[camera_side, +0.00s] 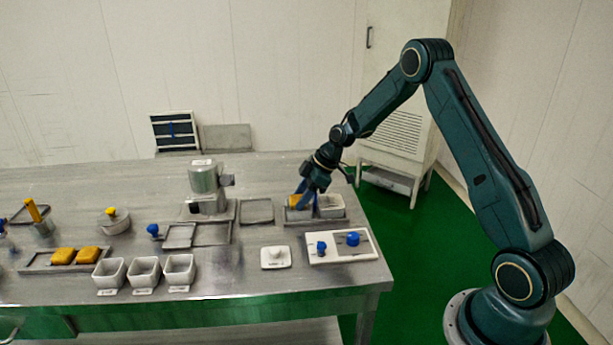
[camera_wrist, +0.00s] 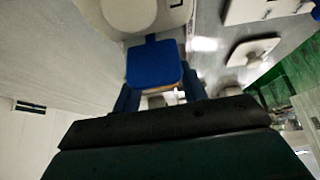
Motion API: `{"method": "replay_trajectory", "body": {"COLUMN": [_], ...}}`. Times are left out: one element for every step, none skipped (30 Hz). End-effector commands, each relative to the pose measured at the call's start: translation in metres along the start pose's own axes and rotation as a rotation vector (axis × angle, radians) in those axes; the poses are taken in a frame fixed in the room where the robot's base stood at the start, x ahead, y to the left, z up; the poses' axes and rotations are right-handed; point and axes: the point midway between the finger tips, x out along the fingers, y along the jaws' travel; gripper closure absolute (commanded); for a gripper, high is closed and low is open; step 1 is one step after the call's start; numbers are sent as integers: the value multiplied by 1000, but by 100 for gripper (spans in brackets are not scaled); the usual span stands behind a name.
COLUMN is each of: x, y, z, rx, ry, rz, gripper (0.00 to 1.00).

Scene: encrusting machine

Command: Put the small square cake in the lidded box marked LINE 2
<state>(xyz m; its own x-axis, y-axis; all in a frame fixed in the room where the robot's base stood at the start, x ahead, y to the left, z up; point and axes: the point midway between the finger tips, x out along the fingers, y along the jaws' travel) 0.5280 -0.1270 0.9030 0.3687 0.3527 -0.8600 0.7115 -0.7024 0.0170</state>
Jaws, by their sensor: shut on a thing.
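Two yellow-orange cakes (camera_side: 75,256) lie on a tray at left. A metal machine (camera_side: 205,187) stands mid-table, with flat trays (camera_side: 257,211) nearby. A white panel (camera_side: 343,246) with blue knobs lies at front right.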

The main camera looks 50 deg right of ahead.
Motion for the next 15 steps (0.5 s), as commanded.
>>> {"method": "replay_trajectory", "body": {"x": [11,11,12,12,12,12,12,12,12,11,11,11,10,10,9], "y": [-4,-4,-4,-5,-5,-5,-6,-6,-6,-5,-5,-5,-5,-5,-5], "z": [10,10,10,10,10,10,10,10,10,10,10,9,9,9,8], "rx": [15,15,15,15,15,14,14,14,14,14,14,14,14,14,13], "ry": [-19,-19,-19,-20,-20,-21,-20,-21,-20,-20,-19,-19,-19,-18,-18], "rz": [-11,-11,-12,-13,-13,-14,-16,-17,-16,-16,-16,-16,-16,-15,-15], "gripper": [54,48,40,36,36,36,36,36,36,36,36,36,36,36,36]}}
